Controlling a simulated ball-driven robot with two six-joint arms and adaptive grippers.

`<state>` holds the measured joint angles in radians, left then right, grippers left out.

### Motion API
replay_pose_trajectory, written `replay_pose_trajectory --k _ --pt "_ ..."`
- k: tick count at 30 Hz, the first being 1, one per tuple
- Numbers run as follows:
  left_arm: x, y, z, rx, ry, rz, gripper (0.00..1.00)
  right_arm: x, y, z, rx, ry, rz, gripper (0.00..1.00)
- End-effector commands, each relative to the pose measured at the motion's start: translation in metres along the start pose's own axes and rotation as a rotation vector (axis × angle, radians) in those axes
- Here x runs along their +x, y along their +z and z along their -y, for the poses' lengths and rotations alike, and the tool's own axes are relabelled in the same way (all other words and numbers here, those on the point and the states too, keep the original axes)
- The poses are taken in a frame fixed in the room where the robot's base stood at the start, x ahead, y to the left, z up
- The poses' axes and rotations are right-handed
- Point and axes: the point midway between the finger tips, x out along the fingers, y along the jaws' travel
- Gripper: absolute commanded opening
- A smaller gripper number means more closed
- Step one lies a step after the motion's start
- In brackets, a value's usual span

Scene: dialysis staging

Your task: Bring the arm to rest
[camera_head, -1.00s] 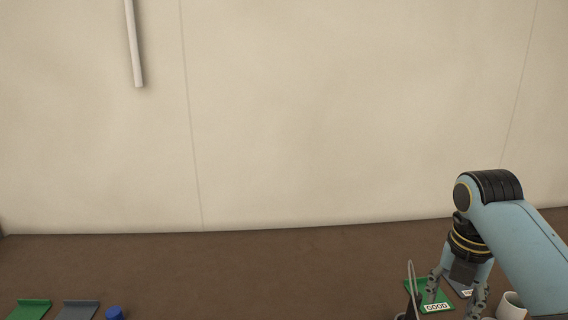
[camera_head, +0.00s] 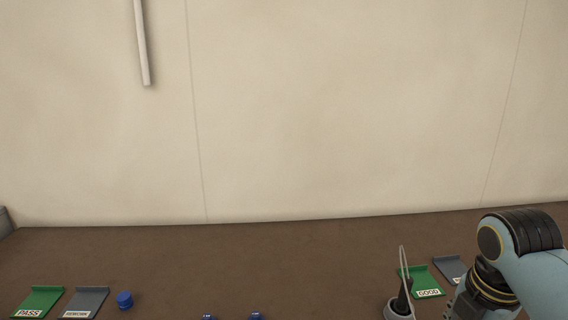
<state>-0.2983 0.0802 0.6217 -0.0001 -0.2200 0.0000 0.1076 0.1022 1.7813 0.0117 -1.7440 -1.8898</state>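My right arm comes in at the lower right of the head view, blue with a black joint. Its wrist points down and the gripper's fingers are cut off by the bottom edge, so I cannot see whether they hold anything. My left arm and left gripper are not in view.
The brown table has a green PASS tray (camera_head: 40,300), a grey tray (camera_head: 86,301) and a blue cap-like piece (camera_head: 124,300) at left. Blue tops (camera_head: 256,316) show at the bottom edge. A green GOOD tray (camera_head: 426,281), another grey tray (camera_head: 449,268) and a dark upright object with a wire loop (camera_head: 402,298) stand near my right arm.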

Motion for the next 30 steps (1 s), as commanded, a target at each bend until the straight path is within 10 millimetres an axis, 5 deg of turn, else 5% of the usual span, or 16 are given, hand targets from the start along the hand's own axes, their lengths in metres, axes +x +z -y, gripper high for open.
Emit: replay_pose_trajectory --k 7,15,28,30 --pt "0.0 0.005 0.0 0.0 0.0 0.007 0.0 -0.004 -0.024 0.059 0.526 0.049 0.008 0.47" --pt "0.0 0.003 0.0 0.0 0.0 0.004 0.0 -0.033 -0.051 0.122 1.208 0.121 -0.035 0.47" --pt "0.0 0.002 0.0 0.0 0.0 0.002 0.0 -0.076 -0.074 0.173 1.816 0.161 -0.128 0.47" --pt "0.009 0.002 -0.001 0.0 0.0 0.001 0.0 -0.046 -0.074 0.171 1.818 0.152 -0.12 0.47"
